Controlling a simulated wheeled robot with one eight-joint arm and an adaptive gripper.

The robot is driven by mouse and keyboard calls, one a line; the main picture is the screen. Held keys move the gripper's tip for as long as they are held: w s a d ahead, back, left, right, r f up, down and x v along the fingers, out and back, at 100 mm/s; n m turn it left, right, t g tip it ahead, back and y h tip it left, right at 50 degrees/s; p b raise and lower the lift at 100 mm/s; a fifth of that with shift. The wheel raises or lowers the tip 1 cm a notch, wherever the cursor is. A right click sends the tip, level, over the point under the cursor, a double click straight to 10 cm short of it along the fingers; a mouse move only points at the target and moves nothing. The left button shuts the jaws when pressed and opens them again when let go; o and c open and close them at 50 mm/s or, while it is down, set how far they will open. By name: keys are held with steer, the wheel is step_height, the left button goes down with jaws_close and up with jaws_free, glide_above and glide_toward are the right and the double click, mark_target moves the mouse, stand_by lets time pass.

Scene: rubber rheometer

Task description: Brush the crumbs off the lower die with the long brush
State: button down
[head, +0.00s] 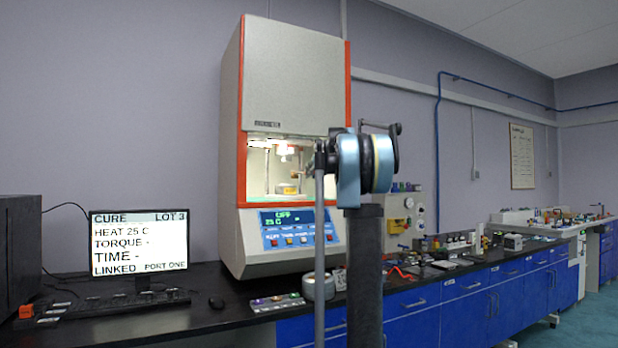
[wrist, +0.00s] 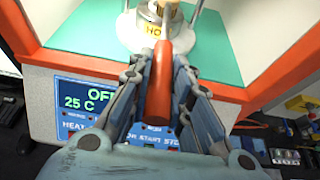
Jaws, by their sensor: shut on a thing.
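In the wrist view my gripper (wrist: 160,78) is shut on the long brush (wrist: 160,95), around its orange-red handle. The brush points away from me into the rheometer's open chamber. Its pale far end overlaps the lower die (wrist: 151,30), a round metal block with a yellow "HOT" label; I cannot tell whether they touch. No crumbs can be made out. In the head view the rheometer (head: 292,80) stands on the bench with its lit chamber open, and the die (head: 287,189) shows small inside. My arm hides the gripper there.
Metal posts rise beside the die above a green chamber floor (wrist: 80,42). Orange frame edges border the opening on both sides. The control panel (head: 290,228) below reads OFF, 25 C. A monitor (head: 139,242) stands left; small trays and tools crowd the bench at right.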

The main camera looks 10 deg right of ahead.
steer(key=s+d, duration=0.3)
steer(key=s, duration=0.8)
steer(key=shift+s, duration=0.35)
stand_by(0.4)
